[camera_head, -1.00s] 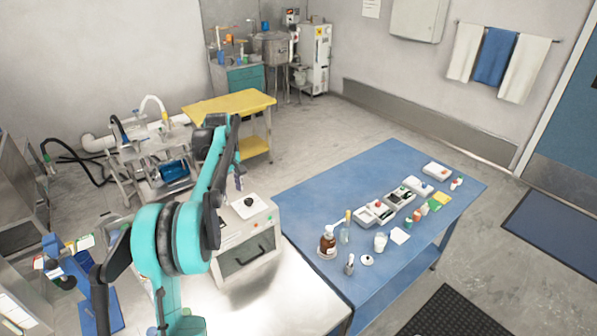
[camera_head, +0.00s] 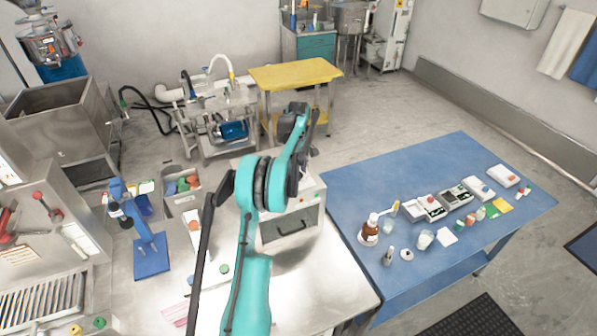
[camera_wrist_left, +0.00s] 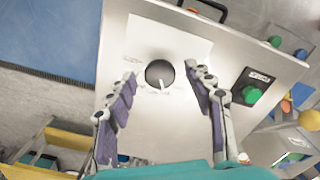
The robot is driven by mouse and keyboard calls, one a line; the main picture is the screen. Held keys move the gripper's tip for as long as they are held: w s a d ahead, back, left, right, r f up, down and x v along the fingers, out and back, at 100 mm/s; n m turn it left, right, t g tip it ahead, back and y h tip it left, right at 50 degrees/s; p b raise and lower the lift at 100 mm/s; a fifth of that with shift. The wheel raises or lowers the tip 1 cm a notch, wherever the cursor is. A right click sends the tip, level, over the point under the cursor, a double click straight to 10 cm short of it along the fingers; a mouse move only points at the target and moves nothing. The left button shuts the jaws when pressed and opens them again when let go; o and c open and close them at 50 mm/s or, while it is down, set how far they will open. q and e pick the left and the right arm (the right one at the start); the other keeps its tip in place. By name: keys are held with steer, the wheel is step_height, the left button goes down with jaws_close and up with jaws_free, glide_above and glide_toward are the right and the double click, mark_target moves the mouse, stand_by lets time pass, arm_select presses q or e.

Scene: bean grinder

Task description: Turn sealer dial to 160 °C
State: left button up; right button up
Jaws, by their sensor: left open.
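The sealer (camera_head: 290,232) is a pale box with a dark front handle on the steel counter; my left arm covers part of its top in the head view. In the left wrist view, its dial (camera_wrist_left: 155,72) is a round black knob with a white pointer toward the bottom of the picture. It sits on a white scale plate (camera_wrist_left: 182,42) whose markings are too small to read. My left gripper (camera_wrist_left: 160,76) is open, with one finger on each side of the dial and gaps visible. Contact with the panel cannot be told. My right gripper is out of view.
A green button (camera_wrist_left: 251,95) on a black plate sits beside the dial. The blue table (camera_head: 400,180) with bottles and small devices stands right of the steel counter (camera_head: 310,285). A blue stand (camera_head: 152,258) and a bin of coloured items (camera_head: 181,203) are left of my arm.

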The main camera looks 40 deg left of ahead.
arm_select(q)
steer(key=c, duration=1.2)
steer(key=shift+o, duration=0.2)
steer(key=shift+m, duration=0.3)
steer(key=shift+m+b, duration=0.55)
steer(key=shift+m, duration=0.65)
steer(key=shift+m+b, duration=0.3)
steer(key=shift+m, duration=1.1)
steer(key=o, duration=1.2)
steer(key=shift+c, duration=0.2)
